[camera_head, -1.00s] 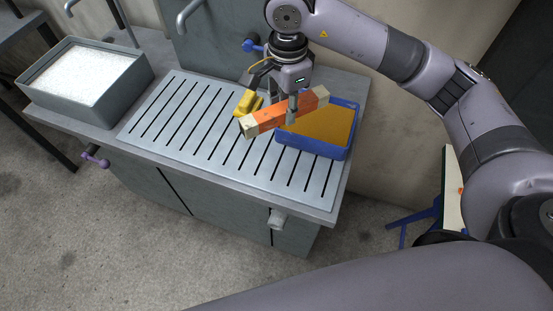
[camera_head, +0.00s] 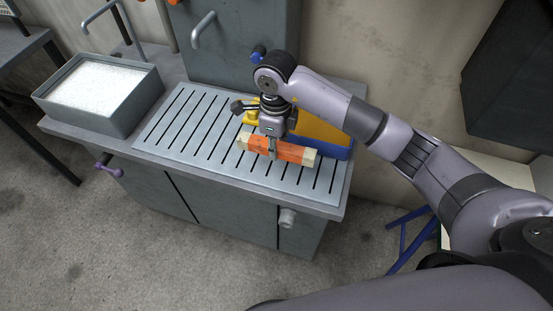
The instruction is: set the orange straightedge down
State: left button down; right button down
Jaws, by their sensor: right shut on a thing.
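The orange straightedge (camera_head: 294,153) is a bar with pale ends, lying across the front of the slotted grey drain plate (camera_head: 190,137) in the head view. My right gripper (camera_head: 274,152) points down and is shut on its middle. The bar is level and low over the plate; I cannot tell whether it touches. The gripper hides part of the bar. My left gripper is not in view.
A grey bin of white grains (camera_head: 103,93) is at the left. The plate's left part is clear.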

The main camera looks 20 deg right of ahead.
aim_at(276, 171)
notch_tip(276, 171, down, 4)
jog(key=shift+r+p, duration=0.1)
jog(key=shift+p, duration=0.25)
notch_tip(276, 171, down, 4)
jog(key=shift+f+p, duration=0.1)
jog(key=shift+p, duration=0.45)
jog(key=shift+f, duration=0.2)
jog(key=shift+f, duration=0.25)
jog(key=c, duration=1.3)
grip_release()
jog(key=shift+r, duration=0.1)
